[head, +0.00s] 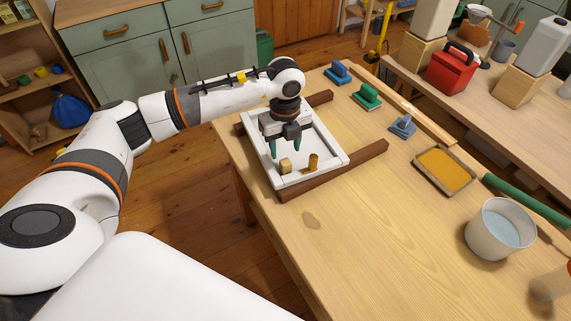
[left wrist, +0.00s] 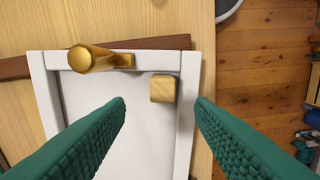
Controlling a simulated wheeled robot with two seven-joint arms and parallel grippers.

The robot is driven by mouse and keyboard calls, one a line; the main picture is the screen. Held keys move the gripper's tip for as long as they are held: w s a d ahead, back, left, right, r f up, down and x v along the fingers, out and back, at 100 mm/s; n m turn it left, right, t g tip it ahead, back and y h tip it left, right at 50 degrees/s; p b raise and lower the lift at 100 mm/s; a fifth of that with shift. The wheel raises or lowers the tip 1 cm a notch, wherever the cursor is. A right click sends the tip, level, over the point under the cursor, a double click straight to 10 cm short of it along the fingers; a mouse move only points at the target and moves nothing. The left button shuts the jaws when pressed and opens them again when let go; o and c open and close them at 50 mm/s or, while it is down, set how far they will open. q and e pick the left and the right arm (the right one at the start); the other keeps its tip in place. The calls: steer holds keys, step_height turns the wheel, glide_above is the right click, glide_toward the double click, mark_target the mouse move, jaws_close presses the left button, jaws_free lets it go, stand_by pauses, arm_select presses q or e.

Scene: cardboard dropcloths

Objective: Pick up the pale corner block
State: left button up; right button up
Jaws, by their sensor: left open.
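The pale corner block (head: 285,165) is a small light wooden block on the white framed panel (head: 335,158), near its front corner. In the left wrist view the block (left wrist: 163,88) lies inside the panel's frame, close to the right-hand rail. My left gripper (head: 285,151), with green fingers, hangs over the panel just behind the block. In the left wrist view its fingertips (left wrist: 160,108) are apart, with the block between their lines and a little beyond the tips. Nothing is between the fingers. My right gripper is not in view.
A brass-coloured knob (head: 312,162) sits on the panel close beside the block. The panel rests on dark wooden strips (head: 340,168). Sanding blocks (head: 367,97), an ochre tray (head: 444,170) and a bucket (head: 499,230) stand to the right. The table's front middle is clear.

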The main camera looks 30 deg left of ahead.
mark_target(285, 161)
arm_select(q)
steer(key=shift+s+d+f+p, duration=0.15)
steer(key=shift+f+p, duration=0.25)
steer(key=shift+f, duration=1.55)
jaws_close()
steer(key=shift+r, duration=0.1)
